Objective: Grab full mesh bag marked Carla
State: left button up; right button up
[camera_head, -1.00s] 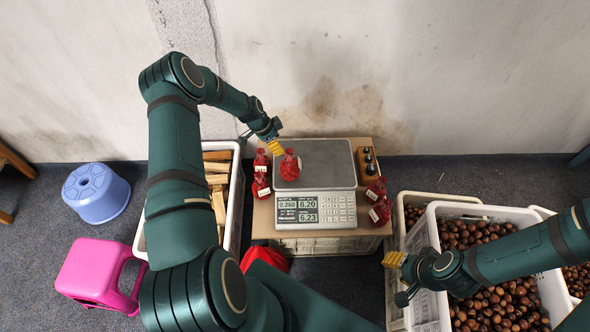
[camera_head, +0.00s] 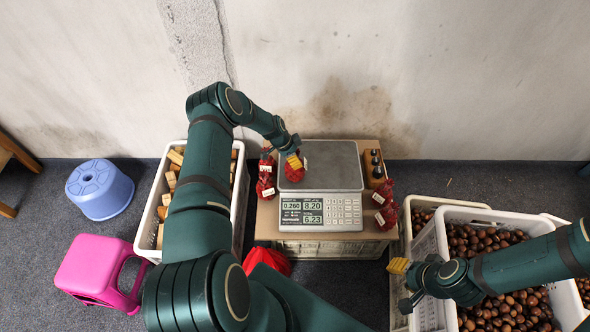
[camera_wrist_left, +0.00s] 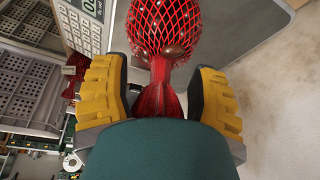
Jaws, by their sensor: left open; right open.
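A full red mesh bag (camera_head: 293,174) stands on the plate of the scale (camera_head: 335,160), with a white tag whose name I cannot read. My left gripper (camera_head: 294,161) is open at its top. In the left wrist view, the net body (camera_wrist_left: 165,28) is ahead and its gathered neck (camera_wrist_left: 158,88) lies between the two yellow fingertips, with gaps on both sides. My right gripper (camera_head: 399,267) is open and empty beside the chestnut crate (camera_head: 432,238). Other tagged red bags stand left (camera_head: 265,186) and right (camera_head: 386,214) of the scale; their names are too small to read.
A wooden block with dark weights (camera_head: 373,166) stands right of the scale. A white crate of wood pieces (camera_head: 239,200) is at left, partly behind my left arm. A blue stool (camera_head: 98,188) and a pink stool (camera_head: 92,268) are on the floor. The wall is close behind.

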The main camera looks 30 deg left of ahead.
pick_arm(q)
jog(key=shift+c, duration=0.4)
grip_shut()
